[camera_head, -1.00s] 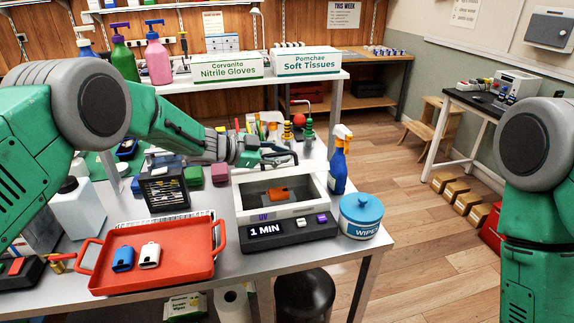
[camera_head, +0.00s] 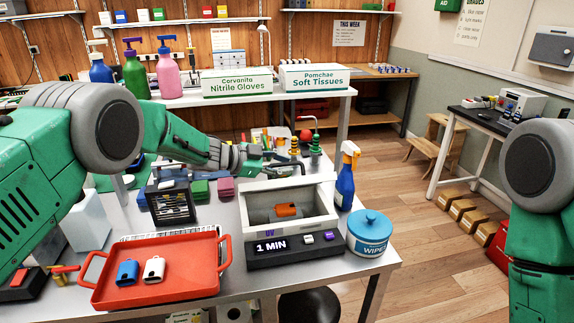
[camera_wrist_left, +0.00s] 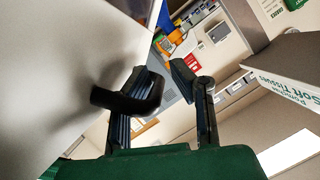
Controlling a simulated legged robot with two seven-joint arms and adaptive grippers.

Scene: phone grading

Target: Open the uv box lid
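The uv box (camera_head: 296,245) stands on the metal table with its "1 MIN" display facing me. Its interior is open to view, and an orange phone (camera_head: 286,210) lies inside. The pale lid (camera_head: 312,181) appears raised at the back of the box, with a dark handle at its top. My left gripper (camera_head: 270,157) is at this handle. In the left wrist view, the black handle (camera_wrist_left: 125,101) on the white lid (camera_wrist_left: 60,70) is against one finger. The fingers (camera_wrist_left: 168,82) are apart, with a visible gap. My right gripper is out of view.
A red tray (camera_head: 165,289) with a blue phone (camera_head: 127,272) and a white phone (camera_head: 154,269) lies left of the box. A wipes tub (camera_head: 369,234) and blue spray bottle (camera_head: 346,180) stand close on its right. A black rack (camera_head: 170,203) stands behind the tray.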

